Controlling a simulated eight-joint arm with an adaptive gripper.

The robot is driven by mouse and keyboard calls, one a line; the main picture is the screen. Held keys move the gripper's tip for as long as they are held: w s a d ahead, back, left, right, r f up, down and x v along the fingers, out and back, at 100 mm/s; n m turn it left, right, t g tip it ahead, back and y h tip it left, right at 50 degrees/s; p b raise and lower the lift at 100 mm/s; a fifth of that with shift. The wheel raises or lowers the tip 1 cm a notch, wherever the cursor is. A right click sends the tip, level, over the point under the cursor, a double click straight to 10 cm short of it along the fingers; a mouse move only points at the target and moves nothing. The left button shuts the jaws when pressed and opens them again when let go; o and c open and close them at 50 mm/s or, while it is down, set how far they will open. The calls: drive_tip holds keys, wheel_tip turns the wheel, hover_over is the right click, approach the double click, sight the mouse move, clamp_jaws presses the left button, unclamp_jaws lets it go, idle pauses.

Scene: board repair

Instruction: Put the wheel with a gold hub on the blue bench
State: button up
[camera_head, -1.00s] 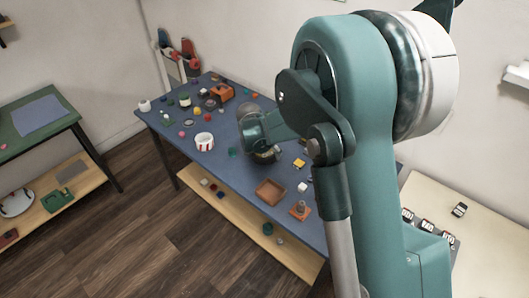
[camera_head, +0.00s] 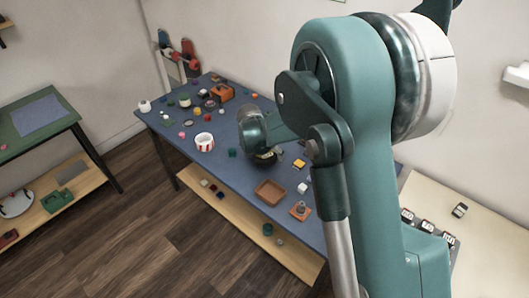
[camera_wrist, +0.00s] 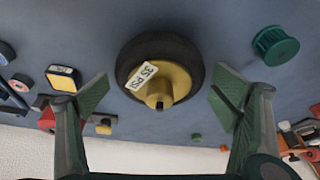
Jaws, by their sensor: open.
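The wheel with a gold hub (camera_wrist: 177,82) has a dark tyre and a white "35 PSI" label on its hub. It sits on the blue bench (camera_head: 232,177), hub facing my wrist camera. My gripper (camera_wrist: 161,92) is open, its two green fingers apart on the left and right of the wheel, with visible gaps. In the head view my gripper end (camera_head: 264,153) is low over the middle of the bench, and the wheel there is mostly hidden by it.
A green toothed wheel (camera_wrist: 275,45) lies right of the wheel, and a yellow-faced block (camera_wrist: 62,79) lies left. An orange tray (camera_head: 270,192) and a red-and-white striped cup (camera_head: 204,142) are on the bench. Several small parts crowd its far left end.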

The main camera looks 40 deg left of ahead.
drive_tip(key=shift+r, duration=0.15)
drive_tip(key=p+v, duration=0.2)
drive_tip(key=v, duration=1)
drive_tip(key=shift+s, duration=0.1)
idle(0.4)
drive_tip(key=shift+d, duration=0.1)
